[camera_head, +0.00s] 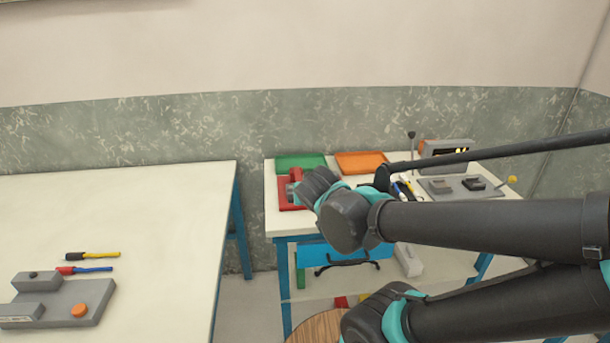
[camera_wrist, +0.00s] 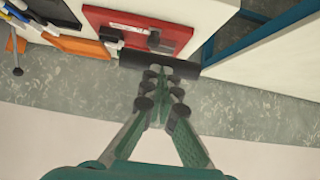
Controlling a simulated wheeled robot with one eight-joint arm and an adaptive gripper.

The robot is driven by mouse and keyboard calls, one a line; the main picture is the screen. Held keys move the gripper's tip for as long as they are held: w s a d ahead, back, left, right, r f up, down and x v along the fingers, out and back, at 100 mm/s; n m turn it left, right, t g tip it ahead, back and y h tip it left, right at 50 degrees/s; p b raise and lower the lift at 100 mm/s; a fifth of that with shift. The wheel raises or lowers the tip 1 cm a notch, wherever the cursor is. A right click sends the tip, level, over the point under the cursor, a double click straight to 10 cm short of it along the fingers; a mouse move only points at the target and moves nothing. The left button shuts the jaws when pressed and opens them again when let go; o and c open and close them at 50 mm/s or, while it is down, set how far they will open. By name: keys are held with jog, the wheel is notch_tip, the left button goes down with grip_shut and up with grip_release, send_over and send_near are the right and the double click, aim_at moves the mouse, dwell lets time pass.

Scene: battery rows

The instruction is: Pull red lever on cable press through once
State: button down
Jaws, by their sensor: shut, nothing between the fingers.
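A red plate-like device (camera_wrist: 160,32) with a grey block and a white label fills the top middle of the wrist view. In the head view the red device (camera_head: 284,196) sits at the left end of the right table, partly hidden by my gripper. I take it for the cable press, but no clearly red lever can be made out. A dark bar (camera_wrist: 185,71) lies along its near edge. My gripper (camera_wrist: 160,74) is shut and empty, its tips at the bar; I cannot tell whether they touch. In the head view my gripper (camera_head: 318,184) is beside the red device.
A green tray (camera_head: 300,162) and an orange tray (camera_head: 362,162) lie behind. A grey plate (camera_head: 478,193) and an upright dark lever (camera_head: 411,142) stand further right.

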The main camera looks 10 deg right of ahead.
notch_tip(320, 180, down, 7)
jog(key=s, duration=0.1)
jog(key=shift+s, duration=0.3)
jog(key=shift+f, duration=0.1)
dwell(0.3)
dwell(0.6)
jog(key=shift+w, duration=0.15)
